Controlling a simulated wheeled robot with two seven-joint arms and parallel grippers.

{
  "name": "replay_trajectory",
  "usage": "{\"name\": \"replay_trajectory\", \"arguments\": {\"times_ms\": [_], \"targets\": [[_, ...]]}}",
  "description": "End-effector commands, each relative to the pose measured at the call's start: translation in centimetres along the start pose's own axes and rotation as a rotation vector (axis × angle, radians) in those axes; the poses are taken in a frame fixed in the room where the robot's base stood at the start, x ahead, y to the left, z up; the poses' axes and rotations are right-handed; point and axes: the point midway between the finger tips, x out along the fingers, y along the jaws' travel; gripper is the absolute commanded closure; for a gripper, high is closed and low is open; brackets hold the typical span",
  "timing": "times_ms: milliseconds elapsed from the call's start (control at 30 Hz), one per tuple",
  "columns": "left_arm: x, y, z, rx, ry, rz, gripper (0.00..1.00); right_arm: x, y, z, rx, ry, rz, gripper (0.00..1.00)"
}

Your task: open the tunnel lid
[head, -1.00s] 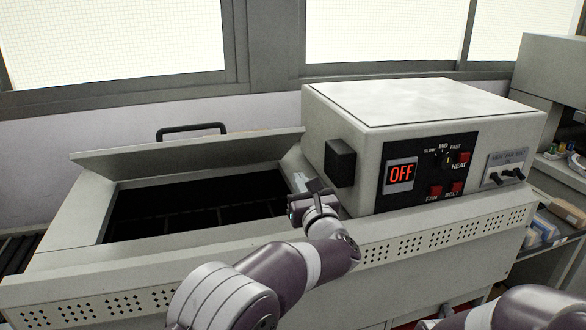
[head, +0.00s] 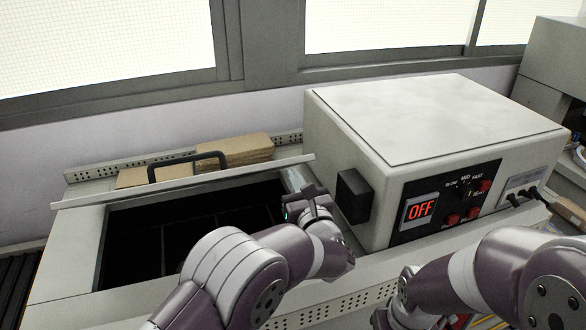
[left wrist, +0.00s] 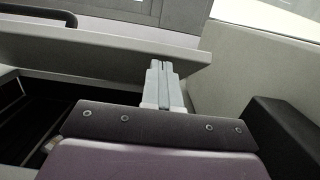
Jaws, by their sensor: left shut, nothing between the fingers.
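The tunnel lid (head: 120,191) stands raised at the back of the dark tunnel opening (head: 190,228), seen almost edge-on in the head view. Its black handle (head: 188,160) is on the far side. The left wrist view shows the lid (left wrist: 110,42) as a broad grey panel. My left gripper (head: 294,180) is at the right end of the opening, close to the lid's right end. Its pale fingers (left wrist: 164,77) are shut and empty, with tips overlapping the lid's lower edge in view; whether they touch it I cannot tell. My right gripper is out of view.
A control box (head: 430,115) with an OFF display (head: 420,210) stands right of the opening. A black block (head: 354,196) sticks out from its side near my left gripper. Cardboard pieces (head: 235,150) lie behind the lid. Windows are behind.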

Motion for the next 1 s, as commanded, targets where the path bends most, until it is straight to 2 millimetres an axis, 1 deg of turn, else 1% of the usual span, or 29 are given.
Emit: {"name": "replay_trajectory", "arguments": {"times_ms": [33,100,467,567,667,767,867,933,1000], "targets": [[-0.1,0.0,0.5,0.001,0.001,0.000,1.00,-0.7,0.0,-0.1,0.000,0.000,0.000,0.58],[-0.2,0.1,0.5,0.001,0.001,0.000,1.00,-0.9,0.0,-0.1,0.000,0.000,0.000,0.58],[-0.3,0.1,0.4,0.000,0.001,0.001,1.00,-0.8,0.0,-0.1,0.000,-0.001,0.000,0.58],[0.1,0.1,0.9,-0.001,0.015,0.004,1.00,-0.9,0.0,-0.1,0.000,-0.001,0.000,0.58],[1.5,0.2,2.6,-0.004,0.067,0.010,1.00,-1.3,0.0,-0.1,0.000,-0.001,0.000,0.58],[3.6,0.3,5.1,-0.005,0.149,0.009,1.00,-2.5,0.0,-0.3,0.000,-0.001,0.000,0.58],[6.0,0.3,7.6,-0.003,0.235,0.008,1.00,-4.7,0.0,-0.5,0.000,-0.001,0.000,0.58],[7.8,0.2,9.3,-0.002,0.296,0.007,1.00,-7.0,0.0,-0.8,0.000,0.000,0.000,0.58],[9.3,0.2,10.4,-0.001,0.350,0.006,1.00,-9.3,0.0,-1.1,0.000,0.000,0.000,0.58]]}}
